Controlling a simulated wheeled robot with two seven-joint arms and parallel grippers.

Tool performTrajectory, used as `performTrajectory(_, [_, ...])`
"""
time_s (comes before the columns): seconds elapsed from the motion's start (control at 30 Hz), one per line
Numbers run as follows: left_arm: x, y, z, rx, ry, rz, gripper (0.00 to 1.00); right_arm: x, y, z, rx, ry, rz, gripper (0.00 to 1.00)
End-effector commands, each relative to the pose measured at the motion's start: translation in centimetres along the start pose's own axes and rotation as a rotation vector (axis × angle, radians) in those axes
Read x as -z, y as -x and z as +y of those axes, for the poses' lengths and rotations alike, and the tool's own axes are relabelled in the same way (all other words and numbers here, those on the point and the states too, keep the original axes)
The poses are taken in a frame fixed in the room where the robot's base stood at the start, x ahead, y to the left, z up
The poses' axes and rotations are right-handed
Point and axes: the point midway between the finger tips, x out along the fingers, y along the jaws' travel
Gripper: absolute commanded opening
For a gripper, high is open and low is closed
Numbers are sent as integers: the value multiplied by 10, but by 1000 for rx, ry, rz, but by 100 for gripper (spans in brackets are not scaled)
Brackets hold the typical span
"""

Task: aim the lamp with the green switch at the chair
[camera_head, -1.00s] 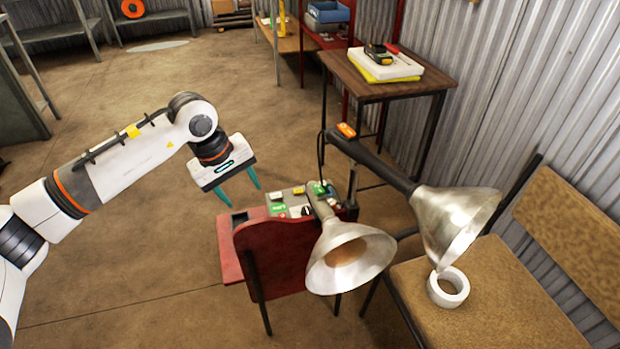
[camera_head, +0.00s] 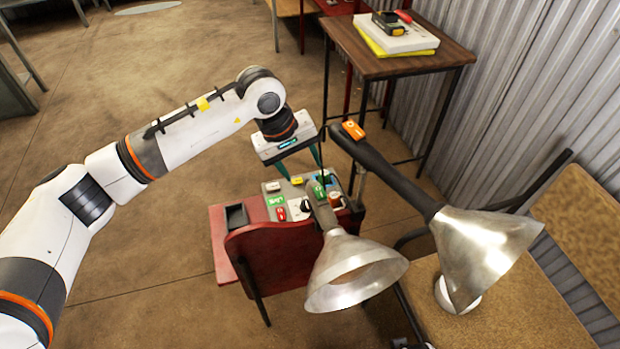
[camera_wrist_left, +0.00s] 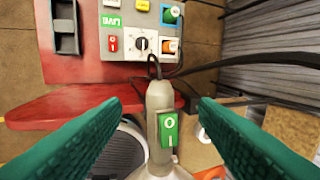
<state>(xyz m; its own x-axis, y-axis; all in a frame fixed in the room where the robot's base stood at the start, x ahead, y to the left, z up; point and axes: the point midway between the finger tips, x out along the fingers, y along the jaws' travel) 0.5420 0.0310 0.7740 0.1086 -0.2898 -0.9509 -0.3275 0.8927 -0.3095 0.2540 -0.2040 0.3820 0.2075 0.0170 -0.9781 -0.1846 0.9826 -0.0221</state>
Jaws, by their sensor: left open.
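The lamp with the green switch has a silver shade (camera_head: 345,272) and stands in the middle of the head view. Its shade opens down toward the bottom of the picture. Its green switch (camera_wrist_left: 168,131) sits on the grey neck in the left wrist view. My left gripper (camera_head: 302,172) is open, above and just behind the lamp's neck in the head view. In the wrist view its green fingers lie on either side of the neck, with no contact to be seen. The chair, with a tan seat (camera_head: 520,310) and backrest, stands at the right. My right gripper is not in view.
A second lamp with an orange switch (camera_head: 353,130) reaches over the chair, partly hiding a white roll (camera_head: 441,296). A panel with several switches (camera_head: 272,187) sits by red furniture (camera_head: 222,250). A wooden table (camera_head: 350,55) stands behind. The floor at left is clear.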

Motion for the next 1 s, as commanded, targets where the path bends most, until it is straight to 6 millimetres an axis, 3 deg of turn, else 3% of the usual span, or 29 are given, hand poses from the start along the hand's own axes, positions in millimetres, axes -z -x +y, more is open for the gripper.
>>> performTrajectory(0.1, [1,-27,0,-1,2,4,55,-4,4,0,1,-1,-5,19])
performTrajectory(0.33, [0,-62,0,0,3,1,55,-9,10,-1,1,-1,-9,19])
performTrajectory(0.5, [0,-72,0,0,1,0,55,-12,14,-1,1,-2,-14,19])
performTrajectory(0.77, [0,-74,0,0,1,-1,55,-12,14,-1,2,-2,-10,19])
performTrajectory(0.83, [0,-74,0,0,1,-1,48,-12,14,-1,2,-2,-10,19])
performTrajectory(1.0, [0,-74,0,0,1,-1,20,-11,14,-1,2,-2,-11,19])
